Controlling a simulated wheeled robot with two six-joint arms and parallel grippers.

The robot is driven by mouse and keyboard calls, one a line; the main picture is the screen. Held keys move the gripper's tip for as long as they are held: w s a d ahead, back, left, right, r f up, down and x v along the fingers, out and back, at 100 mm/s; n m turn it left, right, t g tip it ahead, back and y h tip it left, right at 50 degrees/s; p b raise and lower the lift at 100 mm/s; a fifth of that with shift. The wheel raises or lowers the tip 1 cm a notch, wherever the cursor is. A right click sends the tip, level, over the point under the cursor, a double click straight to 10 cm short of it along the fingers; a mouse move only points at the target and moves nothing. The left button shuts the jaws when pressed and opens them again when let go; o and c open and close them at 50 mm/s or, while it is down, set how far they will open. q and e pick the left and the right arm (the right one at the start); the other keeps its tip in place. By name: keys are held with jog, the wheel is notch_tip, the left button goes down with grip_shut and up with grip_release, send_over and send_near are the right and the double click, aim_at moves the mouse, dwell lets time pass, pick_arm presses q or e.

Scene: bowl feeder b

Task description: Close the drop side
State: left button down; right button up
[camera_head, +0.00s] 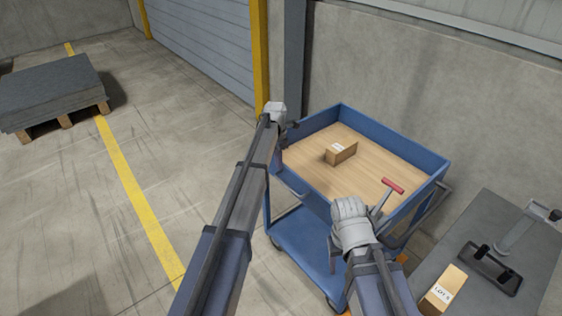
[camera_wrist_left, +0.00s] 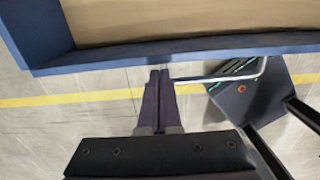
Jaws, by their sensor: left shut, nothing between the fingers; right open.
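The blue cart (camera_head: 400,140) has a raised tray with a wooden floor and blue walls at the back and right. I see no raised wall along the tray's near left edge; whether a side panel hangs there is unclear. My left gripper (camera_head: 291,126) is at the tray's left corner. In the left wrist view its fingers (camera_wrist_left: 158,100) are shut and empty, just outside the blue edge (camera_wrist_left: 180,50). I cannot tell if they touch it. My right gripper (camera_head: 352,225) is open over the cart's near end, its fingers mostly hidden by its wrist.
A small carton (camera_head: 341,152) lies on the tray floor. A grey table (camera_head: 488,220) with another carton (camera_head: 443,290) is at the right. A yellow post (camera_head: 260,60) stands behind.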

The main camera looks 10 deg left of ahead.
pick_arm(q)
notch_tip(320, 180, up, 10)
jog(key=p, duration=0.9)
jog(key=shift+f, duration=0.25)
pick_arm(e)
notch_tip(320, 180, up, 9)
jog(key=shift+d+r, duration=0.2)
jog(key=shift+d, duration=0.2)
pick_arm(q)
jog(key=s+d+m, duration=0.5)
jog(key=s+m, duration=0.5)
jog(key=s, duration=0.2)
jog(key=s+d+m+y, duration=0.1)
jog(key=s+d+m, duration=0.4)
jog(key=s+m, duration=0.6)
jog(key=s+d+m, duration=0.5)
jog(key=s+m, duration=0.6)
jog(key=s, duration=0.3)
jog(key=shift+d+g+y, duration=0.2)
jog(key=shift+g+y, duration=0.1)
